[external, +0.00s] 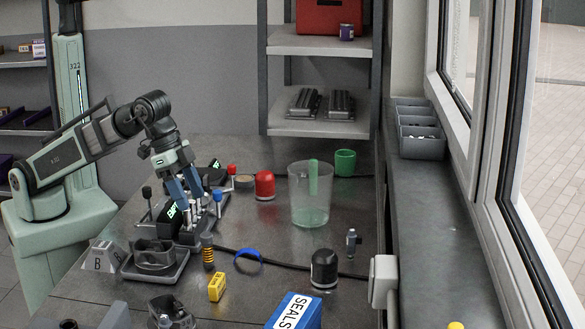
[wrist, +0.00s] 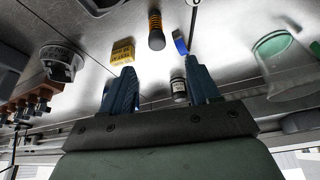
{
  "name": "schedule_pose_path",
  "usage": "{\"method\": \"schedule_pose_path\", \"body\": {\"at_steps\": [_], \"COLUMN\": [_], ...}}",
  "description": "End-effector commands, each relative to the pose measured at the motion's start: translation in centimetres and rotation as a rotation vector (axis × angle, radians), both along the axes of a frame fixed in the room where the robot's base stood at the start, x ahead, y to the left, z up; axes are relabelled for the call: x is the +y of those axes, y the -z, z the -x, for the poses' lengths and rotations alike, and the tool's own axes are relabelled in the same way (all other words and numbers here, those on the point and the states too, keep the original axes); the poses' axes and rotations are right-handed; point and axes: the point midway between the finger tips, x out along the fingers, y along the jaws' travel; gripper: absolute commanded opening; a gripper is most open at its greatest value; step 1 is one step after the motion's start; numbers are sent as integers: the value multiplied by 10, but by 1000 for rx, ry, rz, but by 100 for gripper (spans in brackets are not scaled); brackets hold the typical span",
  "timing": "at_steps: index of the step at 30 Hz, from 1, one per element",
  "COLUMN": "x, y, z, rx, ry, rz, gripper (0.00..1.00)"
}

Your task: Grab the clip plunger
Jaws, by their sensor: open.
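No part is labelled as the clip plunger, so I cannot tell for certain which it is. Another is a small grey upright piece (external: 352,242) at the right of the bench. My gripper (external: 190,205), with blue fingers, points down over a dark fixture with a green-lit display and upright pins. In the wrist view my gripper (wrist: 160,90) has its fingers wide apart, with nothing held between them.
A yellow box (external: 217,287), a blue ring (external: 248,256) and a black domed cylinder (external: 324,268) stand in front. A clear beaker (external: 310,195), red cap (external: 265,185) and green cup (external: 345,162) stand behind. A grey tray (external: 155,265) is front left. A cable crosses the bench.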

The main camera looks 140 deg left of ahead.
Motion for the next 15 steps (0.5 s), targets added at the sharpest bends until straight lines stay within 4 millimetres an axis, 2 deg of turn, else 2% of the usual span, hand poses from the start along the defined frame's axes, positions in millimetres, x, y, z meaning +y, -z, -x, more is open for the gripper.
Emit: {"method": "schedule_pose_path", "body": {"at_steps": [15], "x": [12], "y": [59], "z": [-20], "rx": [2], "ry": [-1], "rz": [2], "gripper": [61]}}
